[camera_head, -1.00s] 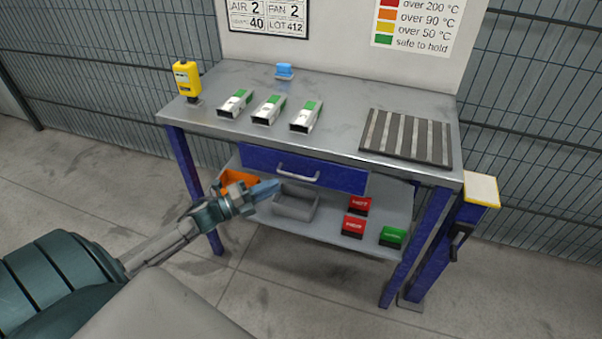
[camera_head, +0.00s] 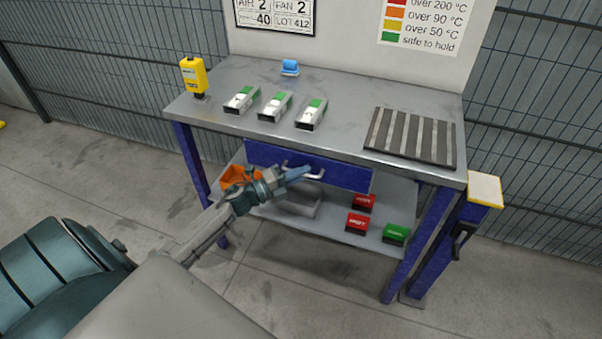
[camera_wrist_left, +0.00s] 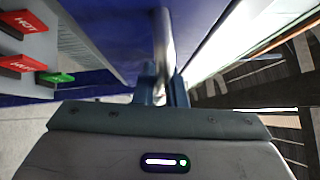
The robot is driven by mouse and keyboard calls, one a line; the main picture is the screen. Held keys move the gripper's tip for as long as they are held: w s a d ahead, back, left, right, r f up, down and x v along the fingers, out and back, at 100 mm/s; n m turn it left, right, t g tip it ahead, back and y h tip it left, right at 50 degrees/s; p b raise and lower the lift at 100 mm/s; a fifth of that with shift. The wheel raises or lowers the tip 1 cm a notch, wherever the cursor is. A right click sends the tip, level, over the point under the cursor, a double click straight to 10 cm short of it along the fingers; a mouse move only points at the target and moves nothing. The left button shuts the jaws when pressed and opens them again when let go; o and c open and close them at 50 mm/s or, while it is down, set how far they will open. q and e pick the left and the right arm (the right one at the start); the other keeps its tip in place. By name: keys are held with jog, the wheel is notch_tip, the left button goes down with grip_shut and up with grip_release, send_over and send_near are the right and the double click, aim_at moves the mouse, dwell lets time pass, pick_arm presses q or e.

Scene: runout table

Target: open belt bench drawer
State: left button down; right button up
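The belt bench drawer (camera_head: 346,178) is a blue front under the bench top, and it looks shut. Its pale bar handle (camera_head: 317,176) is partly hidden by my left gripper (camera_head: 298,173), which is at the handle's left part. In the left wrist view the handle (camera_wrist_left: 164,45) runs down between the two blue fingers of my left gripper (camera_wrist_left: 163,90). The fingers stand apart, one on each side of the bar; a firm grip does not show. My right gripper is in neither view.
The bench top (camera_head: 345,120) holds a yellow meter (camera_head: 193,75), several green-and-white parts and a ribbed mat (camera_head: 410,137). The lower shelf holds an orange bin (camera_head: 235,176), a grey bin (camera_head: 305,203) and red and green blocks. A post (camera_head: 455,235) stands right.

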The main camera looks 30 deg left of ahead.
pick_arm(q)
jog(key=shift+s, duration=0.1)
